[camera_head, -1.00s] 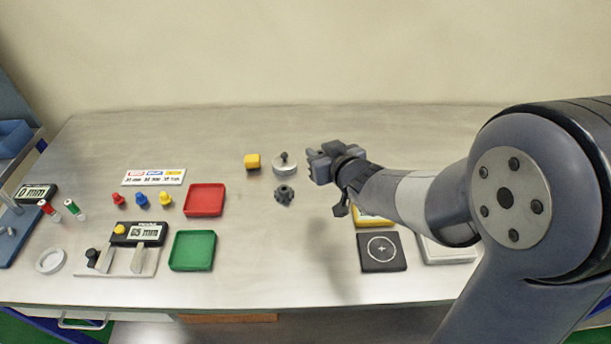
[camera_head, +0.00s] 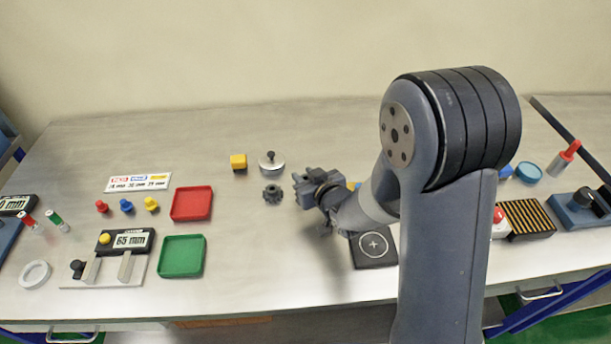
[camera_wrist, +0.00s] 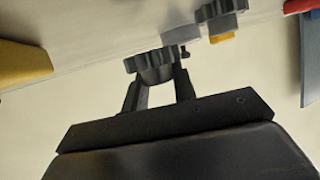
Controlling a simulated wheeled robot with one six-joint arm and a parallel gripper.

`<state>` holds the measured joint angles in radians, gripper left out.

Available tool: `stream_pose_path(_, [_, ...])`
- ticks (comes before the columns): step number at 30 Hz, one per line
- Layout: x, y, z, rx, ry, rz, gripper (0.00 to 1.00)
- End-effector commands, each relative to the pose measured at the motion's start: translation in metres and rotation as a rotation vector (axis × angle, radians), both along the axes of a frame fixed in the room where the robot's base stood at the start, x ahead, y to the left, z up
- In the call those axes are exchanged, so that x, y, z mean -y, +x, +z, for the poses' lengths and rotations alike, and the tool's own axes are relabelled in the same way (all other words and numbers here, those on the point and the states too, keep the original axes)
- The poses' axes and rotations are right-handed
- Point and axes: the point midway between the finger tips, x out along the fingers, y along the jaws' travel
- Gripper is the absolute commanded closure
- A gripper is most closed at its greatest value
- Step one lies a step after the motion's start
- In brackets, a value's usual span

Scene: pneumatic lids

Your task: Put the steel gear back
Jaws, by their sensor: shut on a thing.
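My gripper (camera_head: 308,184) is shut on a dark grey toothed gear and holds it above the middle of the table. In the wrist view the held gear (camera_wrist: 150,64) sits between the two fingers (camera_wrist: 158,94). A second dark grey gear (camera_head: 272,194) rests on the table just left of my gripper; it also shows at the top of the wrist view (camera_wrist: 221,12). The two gears look alike in colour, so I cannot tell which is steel.
Red (camera_head: 191,204) and green (camera_head: 182,257) trays lie left. A black pad with a circle (camera_head: 373,249) lies front right of my gripper. The front middle is clear.

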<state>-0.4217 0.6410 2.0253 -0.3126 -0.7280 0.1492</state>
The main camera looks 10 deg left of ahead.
Motion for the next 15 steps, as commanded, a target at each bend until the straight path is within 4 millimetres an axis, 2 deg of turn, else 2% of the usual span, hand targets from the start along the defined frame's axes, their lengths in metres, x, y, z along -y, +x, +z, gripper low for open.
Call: stream_pose_path(15, [-0.0001,0.0004,-0.0067,0.002,0.002,0.0,1.0])
